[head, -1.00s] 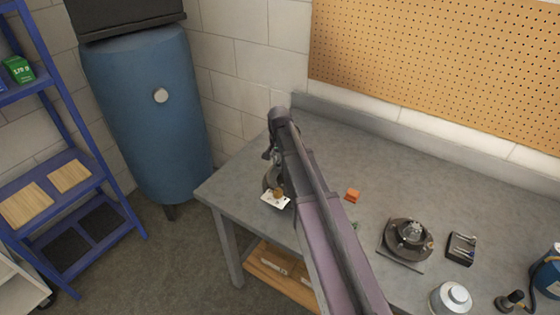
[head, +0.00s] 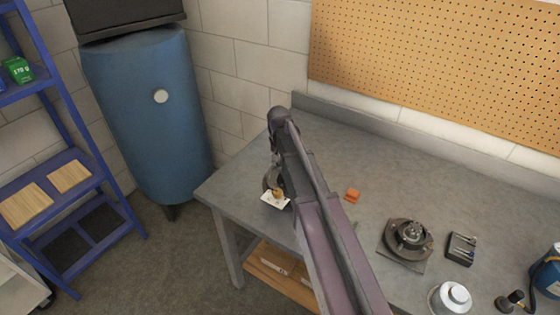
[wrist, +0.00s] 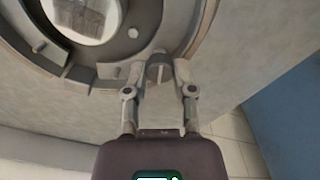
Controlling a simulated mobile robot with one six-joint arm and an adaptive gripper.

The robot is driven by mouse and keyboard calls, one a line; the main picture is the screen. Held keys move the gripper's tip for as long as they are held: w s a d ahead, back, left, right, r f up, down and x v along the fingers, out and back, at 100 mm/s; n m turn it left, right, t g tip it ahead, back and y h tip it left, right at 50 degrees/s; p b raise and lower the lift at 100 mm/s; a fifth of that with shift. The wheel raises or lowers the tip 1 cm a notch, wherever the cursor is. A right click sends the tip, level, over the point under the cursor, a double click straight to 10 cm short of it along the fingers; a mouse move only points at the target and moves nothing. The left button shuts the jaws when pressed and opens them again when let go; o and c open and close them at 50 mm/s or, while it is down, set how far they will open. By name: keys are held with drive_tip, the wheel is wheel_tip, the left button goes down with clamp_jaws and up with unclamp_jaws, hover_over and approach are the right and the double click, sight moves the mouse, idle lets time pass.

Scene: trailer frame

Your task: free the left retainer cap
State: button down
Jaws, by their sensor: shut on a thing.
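In the wrist view, my gripper (wrist: 159,75) has its two fingers on either side of a small grey cap-like piece (wrist: 157,60) and is shut on it. The piece sits at the edge of a large grey ring-shaped part (wrist: 198,28). I cannot tell whether it is still attached there, or whether it is the left cap. In the head view, the round dark part (head: 269,181) on the bench's left end is mostly hidden by my arm. A white card (head: 269,199) with a small yellow-brown thing on it lies at its front.
The grey bench (head: 330,140) has free room behind my arm. An orange block (head: 352,194), a dark round hub (head: 408,236), a small black tray (head: 461,248) and a white-topped can (head: 451,298) stand to the right. A blue tank (head: 150,120) is beyond the left end.

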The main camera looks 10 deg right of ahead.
drive_tip(key=n, duration=1.3)
drive_tip(key=shift+s, duration=0.1)
drive_tip(key=shift+n, duration=0.4)
drive_tip(key=shift+c, duration=2.2)
unclamp_jaws()
drive_tip(key=shift+r, duration=0.1)
wheel_tip(320, 180, up, 9)
drive_tip(key=p, duration=0.9)
drive_tip(key=shift+a, duration=0.1)
drive_tip(key=shift+r+p, duration=0.2)
drive_tip(key=shift+p, duration=0.1)
